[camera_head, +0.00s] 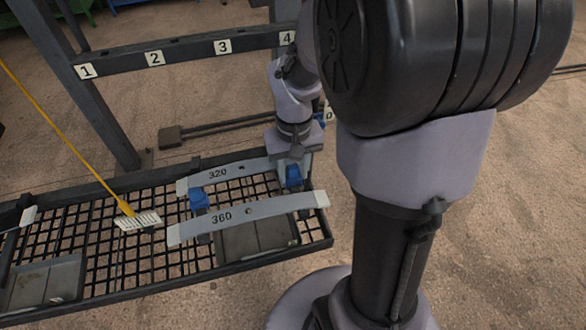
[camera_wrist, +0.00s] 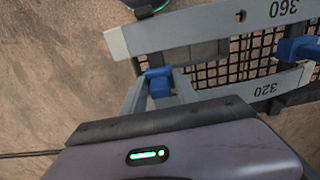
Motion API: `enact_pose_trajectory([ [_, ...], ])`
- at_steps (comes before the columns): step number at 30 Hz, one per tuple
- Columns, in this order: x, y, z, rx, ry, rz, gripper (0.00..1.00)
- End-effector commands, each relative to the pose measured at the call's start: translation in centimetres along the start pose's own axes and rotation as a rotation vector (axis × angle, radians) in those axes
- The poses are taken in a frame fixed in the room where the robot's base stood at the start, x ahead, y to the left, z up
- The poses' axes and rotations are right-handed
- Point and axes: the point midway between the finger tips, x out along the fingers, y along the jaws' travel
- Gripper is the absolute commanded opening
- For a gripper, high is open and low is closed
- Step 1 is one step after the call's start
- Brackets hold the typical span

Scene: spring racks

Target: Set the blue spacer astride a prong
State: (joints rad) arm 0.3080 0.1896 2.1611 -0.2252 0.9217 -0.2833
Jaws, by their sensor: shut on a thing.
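A blue spacer (camera_head: 293,176) is at the right end of the grey strips marked 320 (camera_head: 228,172) and 360 (camera_head: 240,214). My gripper (camera_wrist: 158,88) is shut on this spacer, with one finger on each side of it in the wrist view. In the head view my wrist comes down over it from behind and hides part of it. A second blue spacer (camera_head: 199,200) is at the left between the same two strips; it also shows in the wrist view (camera_wrist: 298,49). I cannot make out a prong clearly in either view.
The strips lie over a black mesh tray (camera_head: 180,262) with dark rails and grey plates (camera_head: 258,240). A dark bar (camera_head: 185,48) with plates numbered 1 to 4 stands behind.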

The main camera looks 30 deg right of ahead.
Motion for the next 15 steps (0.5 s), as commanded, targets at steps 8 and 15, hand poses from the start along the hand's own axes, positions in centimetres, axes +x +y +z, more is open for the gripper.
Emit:
enact_pose_trajectory([
  [8,0.26,0.00,-0.01,0.000,0.000,0.000,0.12],
  [15,0.26,0.00,-0.01,0.000,0.000,0.000,0.61],
])
